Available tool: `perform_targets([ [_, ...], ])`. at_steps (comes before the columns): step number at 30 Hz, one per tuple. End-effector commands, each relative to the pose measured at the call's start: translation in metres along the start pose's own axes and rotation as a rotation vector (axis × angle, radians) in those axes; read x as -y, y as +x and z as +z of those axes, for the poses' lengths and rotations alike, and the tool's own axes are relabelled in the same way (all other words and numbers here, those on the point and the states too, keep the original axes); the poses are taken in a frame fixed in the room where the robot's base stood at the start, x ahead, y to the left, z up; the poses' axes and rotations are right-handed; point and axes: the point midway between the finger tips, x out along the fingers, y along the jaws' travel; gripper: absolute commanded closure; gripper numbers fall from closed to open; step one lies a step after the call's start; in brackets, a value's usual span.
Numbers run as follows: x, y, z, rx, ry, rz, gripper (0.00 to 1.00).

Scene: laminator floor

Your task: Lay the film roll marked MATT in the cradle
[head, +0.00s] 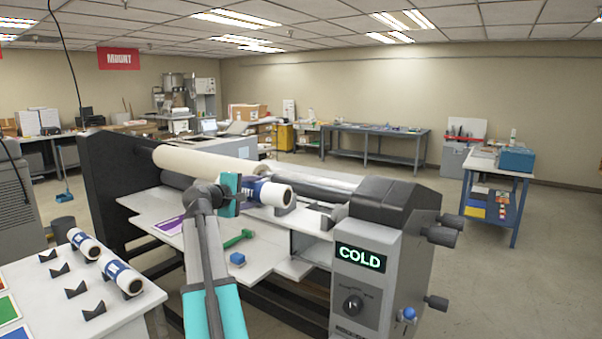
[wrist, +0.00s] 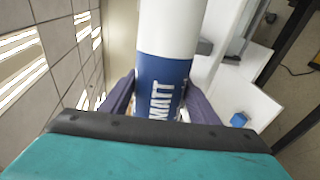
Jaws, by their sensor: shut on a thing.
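My gripper (head: 240,190) is shut on the film roll marked MATT (head: 275,194), a white roll with a dark blue label band. The wrist view shows the roll (wrist: 168,28) between both fingers (wrist: 160,100), with MATT readable on the band. The roll is held over the laminator's white bed, pointing right. A grey support block (head: 286,209) shows just below its free end, and a dark block (head: 328,221) stands farther right; these look like the cradle. I cannot tell whether the roll touches them.
The laminator's COLD control box (head: 368,260) stands right of the bed. A long cream roller (head: 203,164) runs behind. A green tool (head: 239,238) and blue block (head: 238,259) lie on the bed. Two blue-banded rolls (head: 84,243) (head: 121,275) rest on the left table among empty black V-blocks (head: 76,289).

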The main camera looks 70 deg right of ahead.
Motion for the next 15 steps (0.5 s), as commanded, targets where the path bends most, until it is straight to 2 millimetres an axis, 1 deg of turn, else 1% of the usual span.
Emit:
perform_targets([
  [1,-0.014,0.010,0.013,0.014,0.004,0.018,0.81],
  [7,-0.046,0.040,0.059,0.065,0.011,0.078,0.81],
  [12,-0.062,0.062,0.095,0.103,0.015,0.126,0.81],
  [15,-0.066,0.071,0.111,0.119,0.017,0.146,0.81],
])
